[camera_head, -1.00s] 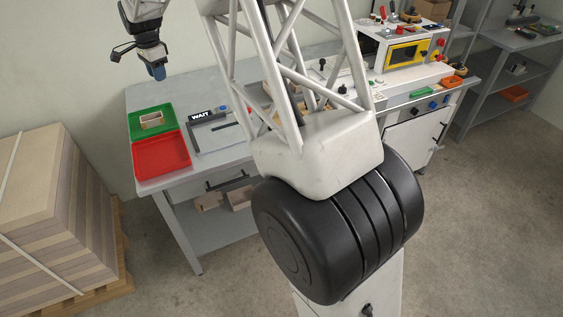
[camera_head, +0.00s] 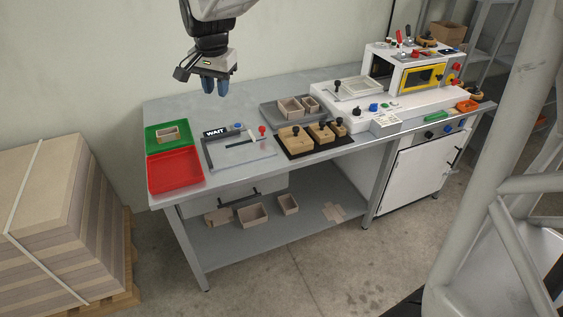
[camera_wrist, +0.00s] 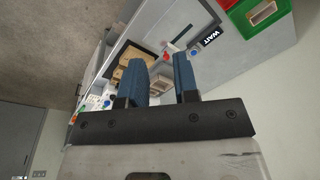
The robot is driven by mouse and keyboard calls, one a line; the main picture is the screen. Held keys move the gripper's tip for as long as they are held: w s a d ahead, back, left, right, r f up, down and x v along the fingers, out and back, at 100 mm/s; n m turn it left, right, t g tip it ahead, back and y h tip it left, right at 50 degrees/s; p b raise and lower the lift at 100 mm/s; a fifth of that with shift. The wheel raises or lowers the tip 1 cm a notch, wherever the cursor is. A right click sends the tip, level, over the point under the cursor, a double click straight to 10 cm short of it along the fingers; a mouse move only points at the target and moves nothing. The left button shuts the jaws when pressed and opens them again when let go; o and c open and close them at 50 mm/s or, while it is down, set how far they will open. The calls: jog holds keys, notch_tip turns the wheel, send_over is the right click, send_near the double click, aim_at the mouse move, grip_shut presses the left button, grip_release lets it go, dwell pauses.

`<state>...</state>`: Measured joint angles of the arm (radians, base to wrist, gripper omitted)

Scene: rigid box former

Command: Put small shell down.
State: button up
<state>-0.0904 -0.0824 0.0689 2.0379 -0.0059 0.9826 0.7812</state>
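My gripper (camera_head: 215,86) hangs above the back left of the table. Its two blue fingers are apart, and nothing shows between them in the wrist view (camera_wrist: 160,74). An open box shell (camera_head: 167,133) sits in the green tray (camera_head: 150,140); it also shows in the wrist view (camera_wrist: 264,12). A grey tray (camera_head: 268,115) further right holds a larger shell (camera_head: 290,109) and a smaller shell (camera_head: 310,104). I cannot tell which of these the task calls the small shell. My gripper is well clear of all of them.
A red tray (camera_head: 175,172) lies in front of the green one. Beside them is a fixture marked WAIT (camera_head: 238,155). Wooden blocks with black knobs (camera_head: 295,139) sit on a dark mat. A white machine (camera_head: 408,80) stands at right. More shells (camera_head: 252,214) are on the lower shelf.

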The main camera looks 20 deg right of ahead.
jog(key=s+d+f+n, duration=0.1)
jog(key=s+d+n, duration=0.1)
jog(key=s, duration=0.8)
jog(key=s+d+f+n, duration=0.2)
jog(key=s+n, duration=0.1)
jog(key=s, duration=0.8)
jog(key=s+d+f+n+t, duration=0.1)
jog(key=s+d+f+n, duration=0.1)
jog(key=s, duration=0.9)
jog(key=shift+s+f+n, duration=0.25)
jog(key=shift+n, duration=0.05)
